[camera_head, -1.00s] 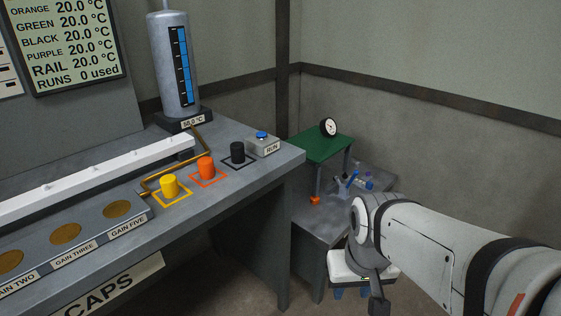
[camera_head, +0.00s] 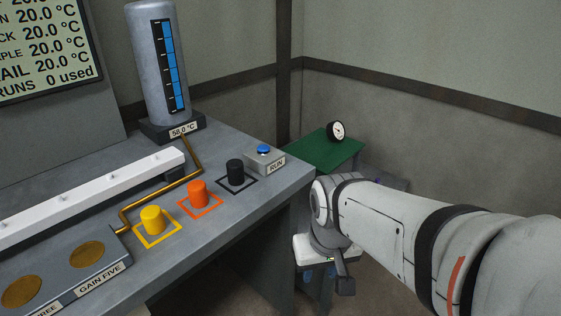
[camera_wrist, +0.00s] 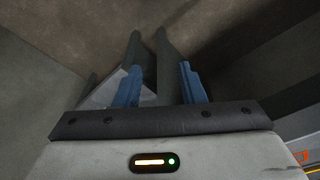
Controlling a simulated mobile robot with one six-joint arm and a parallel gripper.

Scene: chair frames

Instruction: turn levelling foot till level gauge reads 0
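A round dial gauge (camera_head: 337,131) with a white face and black rim stands on the small green table (camera_head: 312,153) in the head view. Its reading is too small to make out. The levelling foot is not clearly visible now; my arm covers much of the area below the green table. My gripper (camera_wrist: 160,80) shows two blue fingers standing apart in the wrist view, with no held object seen between them. In the head view its pale body hangs low beside the bench end, below and nearer than the green table.
A grey bench (camera_head: 235,210) fills the left, carrying yellow (camera_head: 152,220), orange (camera_head: 198,194) and black (camera_head: 235,170) cylinders. A RUN button box (camera_head: 264,160) sits near its right corner. Walls close off the back and right. Bare floor lies below my arm.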

